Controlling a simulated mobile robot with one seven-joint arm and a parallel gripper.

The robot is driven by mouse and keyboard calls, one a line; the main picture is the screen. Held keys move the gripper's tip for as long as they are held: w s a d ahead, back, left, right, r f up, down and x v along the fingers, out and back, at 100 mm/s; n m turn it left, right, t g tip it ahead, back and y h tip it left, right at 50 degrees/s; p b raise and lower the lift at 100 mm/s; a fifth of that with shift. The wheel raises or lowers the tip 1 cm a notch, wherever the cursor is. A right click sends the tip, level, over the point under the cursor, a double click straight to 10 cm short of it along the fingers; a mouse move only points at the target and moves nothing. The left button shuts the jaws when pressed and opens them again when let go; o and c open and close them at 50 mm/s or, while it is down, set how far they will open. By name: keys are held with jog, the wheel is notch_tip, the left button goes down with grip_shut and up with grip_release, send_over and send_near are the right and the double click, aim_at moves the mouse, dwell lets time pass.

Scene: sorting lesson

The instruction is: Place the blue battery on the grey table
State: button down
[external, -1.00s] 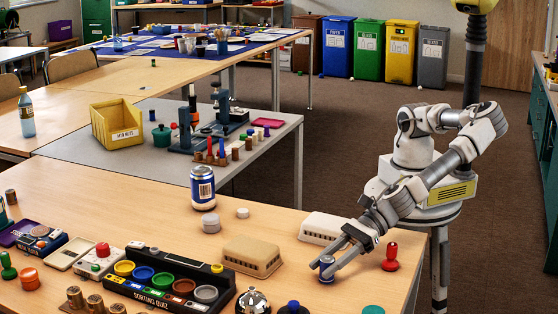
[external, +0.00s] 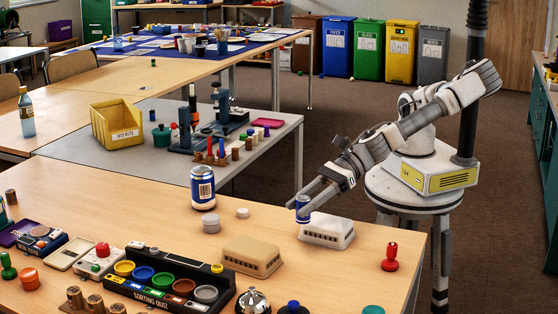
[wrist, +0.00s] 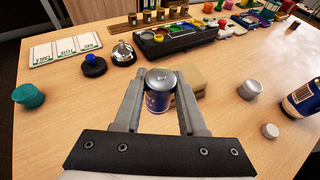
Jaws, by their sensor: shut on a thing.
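The small blue battery (external: 303,210), with a silver top, is upright between the fingers of my gripper (external: 302,203). My gripper is shut on it and holds it above the wooden table, by the beige ridged box. In the wrist view the battery (wrist: 158,101) shows between the two grey fingers (wrist: 159,88). The grey table (external: 82,156) stands beyond the wooden table, to the left of my gripper in the external view.
The grey table bears a yellow bin (external: 117,122), teal presses (external: 186,137) and several small coloured pieces. Its front left is bare. A blue can (external: 203,188), the beige box (external: 327,232) and a sorting quiz tray (external: 168,281) are on the wooden table (external: 110,200).

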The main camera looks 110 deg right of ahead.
jog(key=shift+w+d+r, duration=0.1)
jog(key=shift+d+r, duration=0.35)
jog(key=shift+d, duration=0.25)
jog(key=shift+m+h, duration=0.7)
jog(key=shift+h, duration=0.1)
jog(key=d+f, duration=0.2)
jog(key=d, duration=0.4)
jog(key=d+f, duration=0.2)
jog(key=d, duration=0.3)
jog(key=w+d+f, duration=0.1)
jog(key=d+f, duration=0.1)
jog(key=d, duration=0.4)
jog(key=shift+w+d, duration=0.1)
jog(key=shift+d, duration=0.2)
jog(key=h, duration=0.1)
send_over(264, 207)
notch_tip(264, 207, down, 2)
jog(key=shift+d+f+m, duration=0.1)
jog(key=shift+d+m, duration=0.05)
jog(key=shift+m, duration=0.25)
jog(key=s+d, duration=0.3)
jog(key=d, duration=0.2)
notch_tip(264, 207, up, 15)
jog(key=p, duration=1.5)
jog(key=shift+w+p, duration=0.2)
jog(key=shift+p, duration=0.15)
